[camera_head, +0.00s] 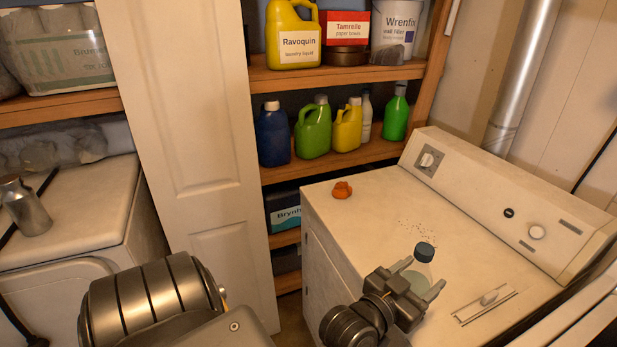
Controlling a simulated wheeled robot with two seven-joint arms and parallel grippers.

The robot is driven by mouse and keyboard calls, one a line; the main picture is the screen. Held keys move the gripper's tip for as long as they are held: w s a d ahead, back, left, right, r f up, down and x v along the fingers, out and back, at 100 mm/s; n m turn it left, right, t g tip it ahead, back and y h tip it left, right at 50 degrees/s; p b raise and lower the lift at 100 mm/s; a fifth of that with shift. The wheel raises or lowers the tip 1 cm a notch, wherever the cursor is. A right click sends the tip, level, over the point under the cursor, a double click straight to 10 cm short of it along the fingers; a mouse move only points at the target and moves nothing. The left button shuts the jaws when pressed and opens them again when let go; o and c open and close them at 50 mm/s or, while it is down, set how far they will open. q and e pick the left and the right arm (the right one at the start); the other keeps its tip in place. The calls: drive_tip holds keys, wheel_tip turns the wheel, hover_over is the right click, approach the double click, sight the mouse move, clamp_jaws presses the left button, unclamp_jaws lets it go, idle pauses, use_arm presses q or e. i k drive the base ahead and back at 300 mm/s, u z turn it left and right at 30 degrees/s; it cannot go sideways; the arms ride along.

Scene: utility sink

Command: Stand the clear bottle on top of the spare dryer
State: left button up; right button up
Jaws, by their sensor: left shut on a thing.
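The clear bottle (419,270) has a dark cap and stands about upright between the fingers of my left gripper (421,286). My left gripper is shut on it, and its fingers and wrist hide the bottle's lower part. The bottle is over the top of the off-white dryer (375,208), towards its front. I cannot tell whether the bottle's base touches the top. The dryer has a raised control panel with knobs at the back. My right gripper is not in view.
An orange lump (342,190) lies on the dryer's far left corner. A small handle (488,298) sits in its top at right. Shelves behind hold several jugs and bottles. At left, a second white machine (85,205) carries a metal flask (25,206). The dryer's middle is mostly clear.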

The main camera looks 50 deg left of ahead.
sight(86, 219)
drive_tip(key=z, duration=0.05)
drive_tip(key=k, duration=1.35)
drive_tip(key=u, duration=1.4)
drive_tip(key=i, duration=0.5)
drive_tip(key=z, duration=0.05)
